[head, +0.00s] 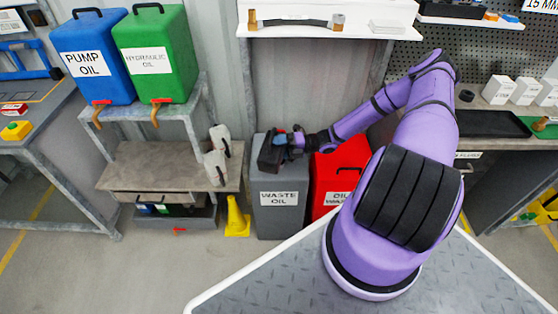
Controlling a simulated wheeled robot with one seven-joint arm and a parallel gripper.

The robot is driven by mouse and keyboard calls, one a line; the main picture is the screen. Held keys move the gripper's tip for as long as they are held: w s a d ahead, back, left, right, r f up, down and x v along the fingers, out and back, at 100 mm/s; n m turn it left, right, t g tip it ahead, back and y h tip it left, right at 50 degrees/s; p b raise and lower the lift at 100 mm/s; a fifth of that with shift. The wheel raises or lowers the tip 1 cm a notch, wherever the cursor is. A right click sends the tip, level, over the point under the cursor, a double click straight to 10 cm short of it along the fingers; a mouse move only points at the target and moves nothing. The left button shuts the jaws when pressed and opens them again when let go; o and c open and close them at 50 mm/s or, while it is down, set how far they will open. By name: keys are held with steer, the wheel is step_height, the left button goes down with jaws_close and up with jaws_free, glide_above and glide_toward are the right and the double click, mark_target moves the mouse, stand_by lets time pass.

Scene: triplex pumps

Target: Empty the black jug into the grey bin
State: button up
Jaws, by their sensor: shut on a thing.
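The grey bin (279,218) stands on the floor against the wall and carries a "WASTE OIL" label. The black jug (270,155) is over the left part of the bin's top and looks tilted. My gripper (288,143) is shut on the black jug, reaching it from the right. The jug's mouth and any liquid in it cannot be made out. The bin's opening is mostly hidden by the jug and my arm.
A red bin (340,178) stands just right of the grey bin. A yellow cone (236,218) is on its left. Blue (92,60) and green (155,55) oil containers sit on a stand at left. A wall shelf (325,30) hangs above.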

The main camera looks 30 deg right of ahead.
steer(key=shift+w+d+r+m, duration=0.1)
steer(key=shift+w+r+m, duration=0.05)
steer(key=shift+m, duration=0.15)
stand_by(0.9)
steer(key=shift+s+a+f+n+h, duration=0.4)
steer(key=shift+s+a+f+n, duration=0.15)
steer(key=shift+s+a+n, duration=0.4)
steer(key=shift+w+f+n, duration=0.1)
steer(key=shift+n, duration=0.15)
steer(key=shift+f, duration=0.1)
